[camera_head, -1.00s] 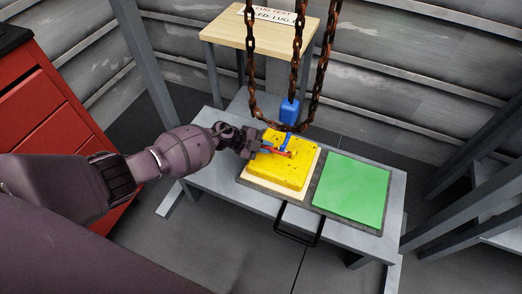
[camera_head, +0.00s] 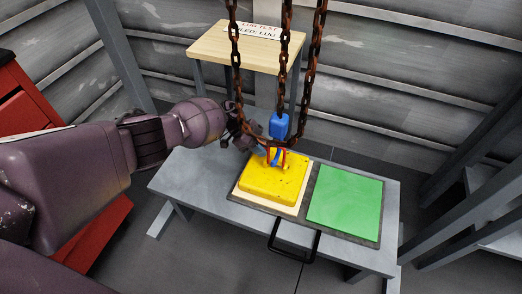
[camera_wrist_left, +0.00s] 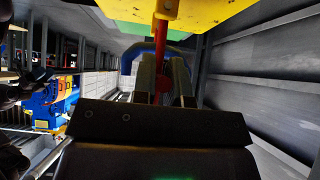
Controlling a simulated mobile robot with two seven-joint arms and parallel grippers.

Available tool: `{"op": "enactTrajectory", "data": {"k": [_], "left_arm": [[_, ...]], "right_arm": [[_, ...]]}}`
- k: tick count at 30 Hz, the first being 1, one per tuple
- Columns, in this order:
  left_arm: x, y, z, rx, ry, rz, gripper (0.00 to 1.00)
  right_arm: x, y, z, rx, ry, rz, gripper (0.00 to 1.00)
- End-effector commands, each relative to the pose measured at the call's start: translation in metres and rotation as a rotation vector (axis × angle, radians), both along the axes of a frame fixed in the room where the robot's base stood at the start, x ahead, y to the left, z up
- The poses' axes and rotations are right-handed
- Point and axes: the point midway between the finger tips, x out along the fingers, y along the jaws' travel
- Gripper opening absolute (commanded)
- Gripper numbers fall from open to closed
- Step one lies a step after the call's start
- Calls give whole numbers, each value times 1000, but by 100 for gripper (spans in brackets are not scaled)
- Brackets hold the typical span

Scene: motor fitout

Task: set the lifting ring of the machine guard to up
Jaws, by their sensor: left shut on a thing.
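The machine guard is a yellow plate (camera_head: 270,187) lying on a pale board on the grey bench. Its red lifting ring (camera_head: 283,158) stands raised at the guard's far part, close to the blue hook. My left gripper (camera_head: 262,149) reaches in from the left and is shut on the ring. In the left wrist view the red ring (camera_wrist_left: 163,60) runs between the two fingers (camera_wrist_left: 163,82), beneath the yellow guard (camera_wrist_left: 205,12). The chain and hook partly cover the ring and fingertips in the head view. My right gripper is not in view.
Rusty chains (camera_head: 284,65) hang over the guard, with a blue hook block (camera_head: 279,125) on the middle one. A green plate (camera_head: 345,202) lies right of the guard on the bench (camera_head: 185,180). A wooden stand (camera_head: 215,47) with a sign is behind; a red cabinet stands left.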

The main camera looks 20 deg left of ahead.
Motion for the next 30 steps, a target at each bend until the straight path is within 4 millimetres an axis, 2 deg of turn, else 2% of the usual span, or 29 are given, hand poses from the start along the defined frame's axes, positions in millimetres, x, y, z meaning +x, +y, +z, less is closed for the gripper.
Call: {"op": "enactTrajectory", "data": {"k": [17,18,22,23,30], "left_arm": [[2,-2,-1,-3,38,1,0],[2,-2,-1,-3,37,0,16],[2,-2,-1,-3,37,0,36],[2,-2,-1,-2,37,0,39],[2,-1,-1,-1,35,0,39]], "right_arm": [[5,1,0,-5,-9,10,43],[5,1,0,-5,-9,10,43],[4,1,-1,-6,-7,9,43],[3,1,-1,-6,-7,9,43],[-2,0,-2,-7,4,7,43]]}}
